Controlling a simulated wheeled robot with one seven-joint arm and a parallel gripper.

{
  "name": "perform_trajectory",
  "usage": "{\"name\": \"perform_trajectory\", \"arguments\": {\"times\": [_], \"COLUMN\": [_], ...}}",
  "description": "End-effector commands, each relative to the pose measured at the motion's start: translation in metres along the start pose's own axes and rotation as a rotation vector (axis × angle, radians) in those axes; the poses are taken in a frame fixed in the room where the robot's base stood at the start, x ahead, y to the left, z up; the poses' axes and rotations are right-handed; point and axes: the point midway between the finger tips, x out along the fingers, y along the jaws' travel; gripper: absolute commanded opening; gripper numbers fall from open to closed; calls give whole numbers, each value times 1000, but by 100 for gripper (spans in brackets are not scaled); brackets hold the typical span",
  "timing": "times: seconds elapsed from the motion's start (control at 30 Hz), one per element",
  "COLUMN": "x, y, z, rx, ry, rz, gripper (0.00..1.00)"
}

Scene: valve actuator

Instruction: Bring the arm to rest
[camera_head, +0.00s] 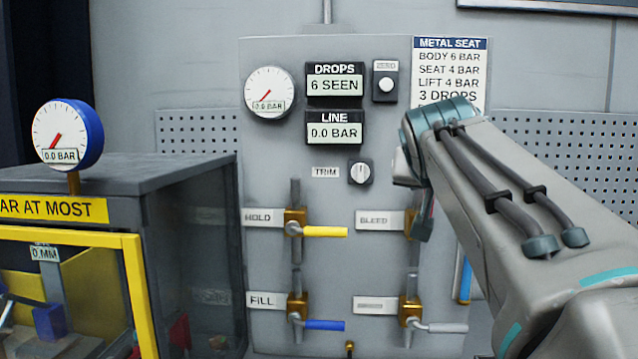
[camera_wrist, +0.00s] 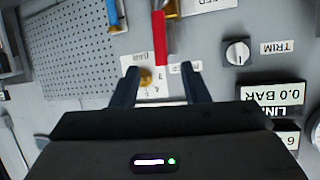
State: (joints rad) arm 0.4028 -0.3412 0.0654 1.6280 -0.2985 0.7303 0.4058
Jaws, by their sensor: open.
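My arm (camera_head: 500,190) reaches in from the right of the head view, in front of the right side of the grey valve panel (camera_head: 270,175). My gripper (camera_wrist: 158,72) shows in the wrist view with two dark fingers apart. I see nothing gripped between them. A red handle (camera_wrist: 159,38) lies just beyond the fingertips, pointing down the picture. A brass fitting (camera_wrist: 146,77) shows between the fingers; I cannot tell how far off it is. In the head view my arm hides most of the bleed valve beside its label (camera_head: 378,221).
Yellow hold handle (camera_head: 325,231), blue fill handle (camera_head: 324,324) and a grey handle (camera_head: 446,327) lie horizontal. The drops display (camera_head: 335,85) reads 6 seen; the line display (camera_head: 334,128) reads 0.0 bar. A yellow-framed cabinet (camera_head: 190,170) with a gauge (camera_head: 62,132) stands left.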

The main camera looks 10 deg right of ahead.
Motion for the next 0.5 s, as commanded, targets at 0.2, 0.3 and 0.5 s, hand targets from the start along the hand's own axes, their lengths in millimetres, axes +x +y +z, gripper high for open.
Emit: {"name": "perform_trajectory", "arguments": {"times": [0.2,0.3,0.5], "x": [3,10,17], "y": [-4,-14,-40], "z": [10,47,174], "rx": [-11,-49,-185], "ry": [-24,-104,-369], "rz": [-9,-37,-133], "gripper": [41,41,41]}}
